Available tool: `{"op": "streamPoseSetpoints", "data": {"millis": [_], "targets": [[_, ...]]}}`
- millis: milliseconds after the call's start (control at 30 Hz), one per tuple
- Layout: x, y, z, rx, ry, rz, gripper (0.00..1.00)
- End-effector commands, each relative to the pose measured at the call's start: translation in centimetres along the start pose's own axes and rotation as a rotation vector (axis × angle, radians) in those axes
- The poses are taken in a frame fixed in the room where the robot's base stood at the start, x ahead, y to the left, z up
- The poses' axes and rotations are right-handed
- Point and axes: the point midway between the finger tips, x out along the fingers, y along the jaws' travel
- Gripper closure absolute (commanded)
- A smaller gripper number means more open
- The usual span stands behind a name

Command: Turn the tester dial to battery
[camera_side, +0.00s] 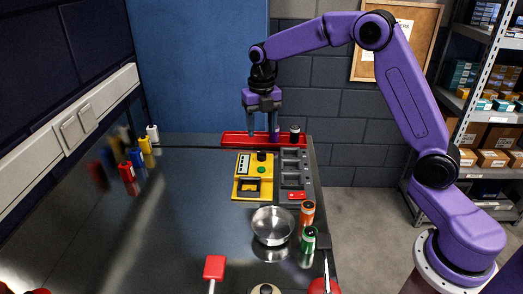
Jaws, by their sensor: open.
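The tester (241,190) is a yellow box with a grey panel, lying on the dark bench top towards the back. A black knob (261,156), which looks like its dial, stands up at the tester's top right. The dial's pointer and markings are too small to read. My gripper (262,135) points down, open and empty, above the red tray behind the tester. It appears apart from the dial.
A grey compartment tray (295,171) stands right of the tester. A red tray (235,139) lies behind, with a dark cylinder (295,134). A metal bowl (272,226), an orange can (307,213) and a green can (309,240) stand in front.

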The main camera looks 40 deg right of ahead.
Motion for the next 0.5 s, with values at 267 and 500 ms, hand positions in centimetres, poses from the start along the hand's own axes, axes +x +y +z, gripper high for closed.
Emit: {"op": "streamPoseSetpoints", "data": {"millis": [267,500], "targets": [[5.2,-0.1,-0.1,0.001,0.004,-0.003,0.45],[7.8,0.0,0.0,0.002,0.001,-0.001,0.45]]}}
